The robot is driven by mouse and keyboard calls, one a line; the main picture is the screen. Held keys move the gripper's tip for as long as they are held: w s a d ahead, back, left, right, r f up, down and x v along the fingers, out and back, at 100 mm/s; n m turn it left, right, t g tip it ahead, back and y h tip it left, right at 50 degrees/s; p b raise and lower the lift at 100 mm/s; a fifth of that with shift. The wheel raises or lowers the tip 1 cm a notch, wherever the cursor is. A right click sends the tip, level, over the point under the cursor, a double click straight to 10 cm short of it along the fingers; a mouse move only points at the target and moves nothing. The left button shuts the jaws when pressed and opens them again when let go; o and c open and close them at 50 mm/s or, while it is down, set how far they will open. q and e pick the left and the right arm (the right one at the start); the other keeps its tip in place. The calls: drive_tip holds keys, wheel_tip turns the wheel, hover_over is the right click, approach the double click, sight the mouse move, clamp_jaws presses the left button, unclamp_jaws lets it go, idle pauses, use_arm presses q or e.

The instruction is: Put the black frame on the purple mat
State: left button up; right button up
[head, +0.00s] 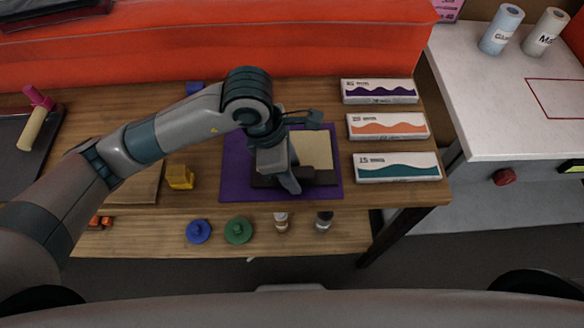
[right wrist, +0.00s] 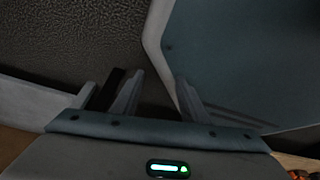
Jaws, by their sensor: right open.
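The purple mat (head: 232,160) lies on the wooden table in the head view. A dark bar, apparently part of the black frame (head: 322,178), is over the mat's near half. A beige panel (head: 314,150) shows just behind it; I cannot tell whether it belongs to the frame. My left gripper (head: 288,182) points down over the mat at the dark bar and hides part of it. Its fingertips are too hidden to tell whether they grip it. My right gripper (right wrist: 153,92) is open in the right wrist view, with nothing seen between its fingers.
Three labelled boxes (head: 391,127) line the table's right side. A yellow block (head: 180,177) is left of the mat. A blue knob (head: 199,231), a green knob (head: 238,230) and two small bottles (head: 324,221) stand on the lower front shelf. A white counter (head: 500,90) is at the right.

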drive_tip(key=shift+s, duration=0.4)
use_arm(q)
drive_tip(key=shift+r, duration=0.1)
drive_tip(key=v, duration=0.2)
drive_tip(key=shift+r+b, duration=0.4)
drive_tip(key=shift+v, duration=0.8)
drive_tip(key=b+v, duration=0.2)
drive_tip(key=v, duration=0.5)
drive_tip(key=shift+r, duration=0.3)
use_arm(e)
drive_tip(key=w+a+r+t, duration=0.2)
drive_tip(key=w+a, duration=0.1)
drive_tip(key=w, duration=0.7)
drive_tip(key=shift+a+t+y, duration=0.3)
drive_tip(key=shift+a+y, duration=0.1)
use_arm(q)
drive_tip(key=shift+a, duration=0.15)
use_arm(e)
drive_tip(key=shift+s, duration=0.15)
